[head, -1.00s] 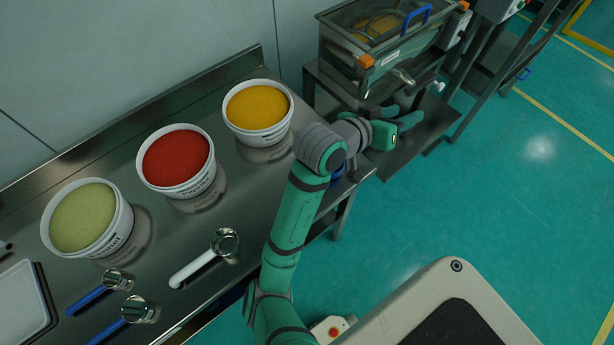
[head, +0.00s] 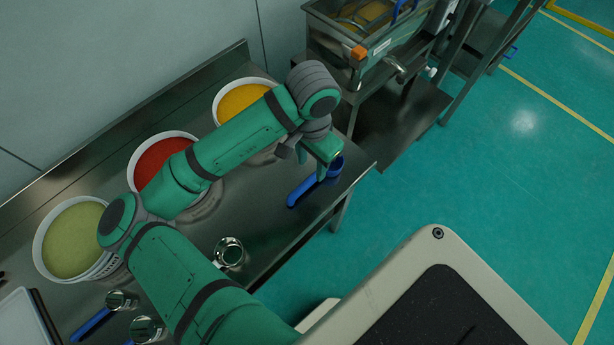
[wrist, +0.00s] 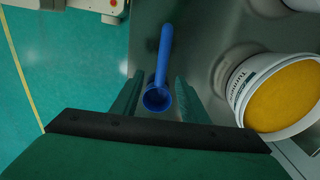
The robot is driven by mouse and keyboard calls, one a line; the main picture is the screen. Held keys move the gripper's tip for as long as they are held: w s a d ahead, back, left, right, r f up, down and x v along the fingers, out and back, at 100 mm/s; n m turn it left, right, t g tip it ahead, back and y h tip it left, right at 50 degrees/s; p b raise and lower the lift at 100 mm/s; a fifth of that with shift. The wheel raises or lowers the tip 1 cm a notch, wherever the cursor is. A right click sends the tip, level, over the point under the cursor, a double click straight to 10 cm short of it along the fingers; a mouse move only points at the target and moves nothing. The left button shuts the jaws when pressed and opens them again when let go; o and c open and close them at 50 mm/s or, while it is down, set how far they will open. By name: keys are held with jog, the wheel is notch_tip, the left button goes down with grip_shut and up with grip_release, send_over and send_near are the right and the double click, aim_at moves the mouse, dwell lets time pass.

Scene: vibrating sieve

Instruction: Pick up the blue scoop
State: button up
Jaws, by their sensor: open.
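The blue scoop (head: 302,190) lies on the steel table near its right front corner, with its bowl toward the right. My gripper (head: 320,164) is above the bowl end and covers part of the scoop in the head view. In the wrist view the blue scoop (wrist: 165,48) has its handle pointing up the picture and its round bowl low. The fingers of my gripper (wrist: 158,84) stand open on either side of the bowl, with gaps on both sides. Nothing is held.
A tub of yellow powder (wrist: 285,97) stands close to the right finger in the wrist view. Tubs of red (head: 150,167) and green powder (head: 73,240) stand farther left. Metal-bowled scoops (head: 229,252) lie at the front left. The sieve machine (head: 370,45) stands beyond the table's right end.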

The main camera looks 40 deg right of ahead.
send_over(310, 179)
jog(key=f, duration=0.4)
jog(key=shift+s+a+f, duration=0.2)
jog(key=shift+s, duration=0.05)
jog(key=shift+w+d+f, duration=0.1)
jog(key=shift+f, duration=1.45)
jog(key=shift+w+d+f, duration=0.1)
jog(key=shift+f, duration=1.45)
grip_shut()
